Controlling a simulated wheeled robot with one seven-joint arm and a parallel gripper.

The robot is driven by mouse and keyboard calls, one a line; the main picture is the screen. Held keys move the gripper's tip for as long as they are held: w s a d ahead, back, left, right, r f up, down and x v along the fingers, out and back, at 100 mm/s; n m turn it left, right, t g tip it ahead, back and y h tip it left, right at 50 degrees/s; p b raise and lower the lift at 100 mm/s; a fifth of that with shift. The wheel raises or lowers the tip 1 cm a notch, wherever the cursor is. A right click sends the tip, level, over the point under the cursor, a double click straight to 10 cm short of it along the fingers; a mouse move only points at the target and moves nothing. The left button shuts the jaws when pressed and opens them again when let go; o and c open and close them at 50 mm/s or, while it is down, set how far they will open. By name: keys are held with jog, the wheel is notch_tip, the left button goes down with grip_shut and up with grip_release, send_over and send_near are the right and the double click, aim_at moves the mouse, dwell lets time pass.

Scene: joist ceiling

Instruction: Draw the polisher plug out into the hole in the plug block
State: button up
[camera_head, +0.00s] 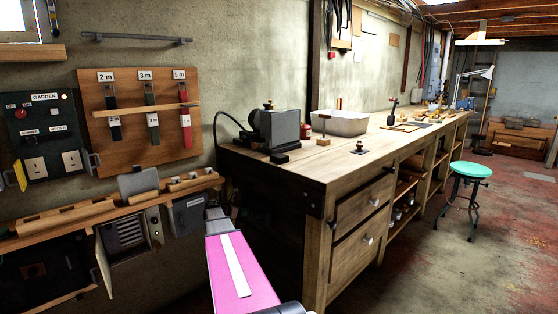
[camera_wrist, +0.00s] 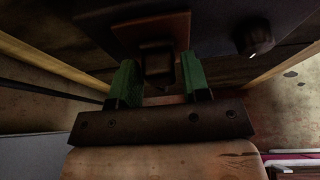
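In the wrist view, my gripper (camera_wrist: 160,82) has two green fingers standing apart. A small dark plug-like piece (camera_wrist: 160,68) sits between them, against a brown block (camera_wrist: 150,33) on a dark surface. Gaps seem to show beside the piece, but the shade hides any contact. In the head view, the polisher (camera_head: 276,128) stands on the near left end of the workbench, with a dark cable (camera_head: 217,122) looping down its left side. My gripper's tips are hidden there, beyond my pink arm link, in the shadow by the bench's left end. I cannot make out the hole.
The workbench (camera_head: 318,165) runs back along the wall, with a grey basin (camera_head: 341,124) on it. A wall shelf (camera_head: 100,215) with dark boxes under it is left of my arm. A dark knob (camera_wrist: 258,38) is right of the brown block. Open floor and a green stool (camera_head: 470,170) are at right.

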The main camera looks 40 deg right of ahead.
grip_shut()
jog(key=shift+a, duration=0.15)
jog(key=a, duration=0.6)
jog(key=shift+s, duration=0.25)
jog(key=shift+a, duration=0.1)
